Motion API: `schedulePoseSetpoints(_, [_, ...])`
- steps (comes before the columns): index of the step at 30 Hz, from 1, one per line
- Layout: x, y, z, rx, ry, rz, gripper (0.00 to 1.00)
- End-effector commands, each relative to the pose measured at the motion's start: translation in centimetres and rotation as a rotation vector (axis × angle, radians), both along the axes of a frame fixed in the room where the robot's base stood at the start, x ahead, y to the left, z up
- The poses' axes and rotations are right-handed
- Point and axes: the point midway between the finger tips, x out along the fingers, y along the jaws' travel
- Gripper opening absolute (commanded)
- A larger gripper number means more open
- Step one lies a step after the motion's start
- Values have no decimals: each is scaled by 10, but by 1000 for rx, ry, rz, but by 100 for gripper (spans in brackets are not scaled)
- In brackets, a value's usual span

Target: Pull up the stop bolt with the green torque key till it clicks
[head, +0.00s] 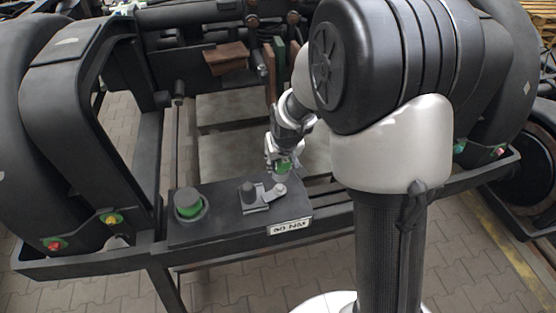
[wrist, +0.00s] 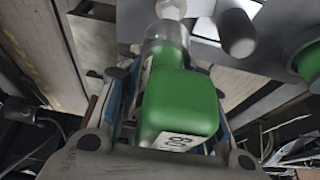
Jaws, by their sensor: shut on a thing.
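The green torque key (wrist: 182,108) fills the middle of the wrist view, with a white label and a grey metal socket end (wrist: 168,38). My gripper (wrist: 165,82) is shut on it. In the head view my gripper (head: 283,160) holds the key (head: 284,167) above the dark bench plate. Just beyond the socket is a pale round metal head (wrist: 171,8), seemingly the stop bolt (head: 279,188), at the right end of a small metal bracket. I cannot tell whether the socket sits on it or stops just short.
On the dark plate (head: 225,228), a dark post (head: 248,191) stands beside the bolt and a green round holder (head: 188,204) is at left. A white label (head: 289,227) is on the front. Large black bogie frames (head: 62,130) stand at both sides.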

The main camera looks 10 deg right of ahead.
Motion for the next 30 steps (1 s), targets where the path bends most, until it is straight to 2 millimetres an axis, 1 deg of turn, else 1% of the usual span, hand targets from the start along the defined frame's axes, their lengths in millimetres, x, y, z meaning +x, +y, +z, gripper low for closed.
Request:
schedulePoseSetpoints(8, [-2,0,0,1,-4,1,0])
schedulePoseSetpoints(11, [-2,0,-4,1,-3,1,0])
schedulePoseSetpoints(30, [-2,0,-47,1,-2,1,0])
